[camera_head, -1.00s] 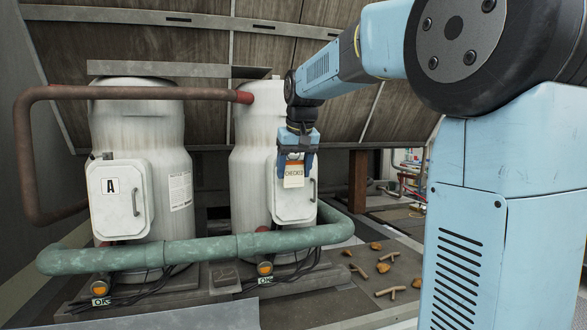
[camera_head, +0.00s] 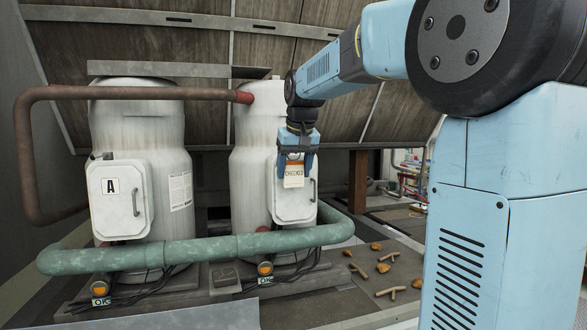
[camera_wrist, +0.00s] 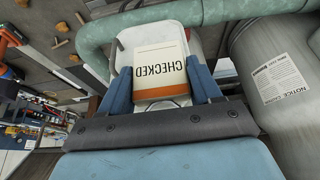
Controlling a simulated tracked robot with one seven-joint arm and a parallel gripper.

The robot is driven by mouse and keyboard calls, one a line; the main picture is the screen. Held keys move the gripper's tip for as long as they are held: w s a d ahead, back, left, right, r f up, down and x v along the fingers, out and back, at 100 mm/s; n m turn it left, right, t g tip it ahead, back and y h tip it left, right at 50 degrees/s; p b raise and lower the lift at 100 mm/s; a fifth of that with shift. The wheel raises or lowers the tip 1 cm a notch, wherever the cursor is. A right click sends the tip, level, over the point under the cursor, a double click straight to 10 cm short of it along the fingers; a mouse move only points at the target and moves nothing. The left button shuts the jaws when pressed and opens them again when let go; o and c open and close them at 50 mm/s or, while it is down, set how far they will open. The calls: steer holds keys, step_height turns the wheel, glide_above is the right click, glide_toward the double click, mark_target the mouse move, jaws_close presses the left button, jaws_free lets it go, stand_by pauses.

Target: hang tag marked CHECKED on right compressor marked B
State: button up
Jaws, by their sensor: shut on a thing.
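The CHECKED tag (camera_head: 293,176) is a cream card with an orange-brown band at its top. It hangs from my gripper (camera_head: 296,160) in front of the white box (camera_head: 300,206) on the right compressor (camera_head: 248,140). In the wrist view the tag (camera_wrist: 160,62) lies between the two blue fingers of my gripper (camera_wrist: 163,88), which are shut on its banded end. The tag and gripper cover the spot on the box where a letter could be, so I cannot read B. I cannot tell whether the tag touches the box or any hook.
The left compressor (camera_head: 140,120) has a box marked A (camera_head: 110,186). A green pipe (camera_head: 200,252) runs low across the front of both compressors; a brown pipe (camera_head: 130,92) runs above. Brown scraps (camera_head: 383,268) lie on the floor at right.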

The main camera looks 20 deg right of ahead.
steer(key=shift+s+f, duration=0.1)
steer(key=shift+f, duration=0.85)
steer(key=shift+s+r, duration=0.1)
steer(key=shift+s, duration=0.8)
steer(key=shift+s+r, duration=0.1)
steer(key=shift+s, duration=0.45)
steer(key=c, duration=0.5)
steer(key=shift+s+r, duration=0.25)
steer(key=shift+s, duration=0.85)
steer(key=shift+s+r, duration=0.25)
steer(key=shift+s, duration=0.8)
steer(key=shift+c, duration=0.2)
steer(key=shift+s, duration=0.55)
